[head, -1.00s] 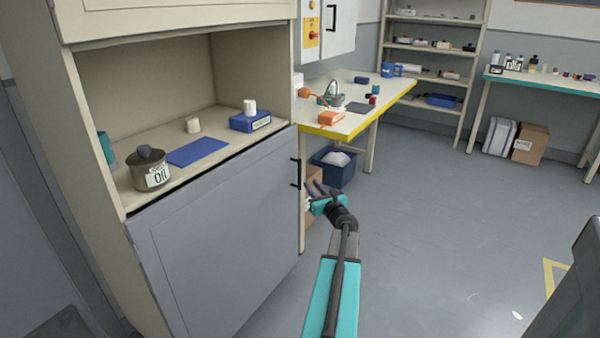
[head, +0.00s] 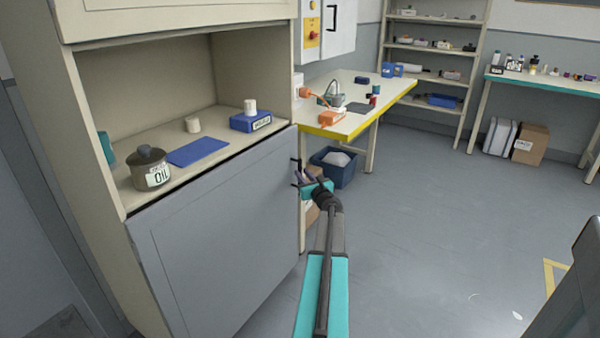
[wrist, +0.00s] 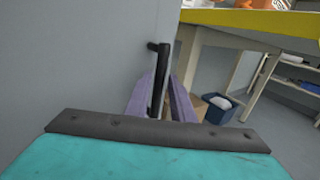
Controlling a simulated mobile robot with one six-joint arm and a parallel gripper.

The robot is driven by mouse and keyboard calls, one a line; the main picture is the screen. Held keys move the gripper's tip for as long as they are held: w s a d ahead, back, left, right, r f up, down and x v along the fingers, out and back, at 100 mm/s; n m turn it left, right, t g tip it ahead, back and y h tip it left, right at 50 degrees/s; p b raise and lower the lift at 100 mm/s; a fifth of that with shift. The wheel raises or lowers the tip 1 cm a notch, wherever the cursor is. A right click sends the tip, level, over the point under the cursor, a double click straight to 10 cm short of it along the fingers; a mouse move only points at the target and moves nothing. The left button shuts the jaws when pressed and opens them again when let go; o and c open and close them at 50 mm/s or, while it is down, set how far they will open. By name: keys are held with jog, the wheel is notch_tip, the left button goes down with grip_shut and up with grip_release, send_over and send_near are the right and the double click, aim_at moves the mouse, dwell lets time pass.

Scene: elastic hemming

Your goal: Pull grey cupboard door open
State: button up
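The grey cupboard door (head: 215,230) stands below the open shelf of the beige cabinet and looks closed. Its black upright bar handle (head: 294,172) is near the door's top right edge. In the wrist view the handle (wrist: 160,78) stands upright between the two purple fingers of my gripper (wrist: 162,95). The fingers are apart, with a gap visible on the right side of the bar. The grey door (wrist: 75,70) fills the left of the wrist view. In the head view my gripper (head: 304,178) is at the handle, its fingertips partly overlapping it.
An oil pot (head: 151,170), a blue mat (head: 198,152) and a blue box (head: 250,122) are on the shelf above the door. A yellow-edged workbench (head: 350,128) and a blue bin (head: 334,170) are beyond the gripper. Floor to the right is clear.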

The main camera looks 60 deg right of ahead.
aim_at(300, 170)
jog(key=shift+x, duration=1.6)
grip_shut()
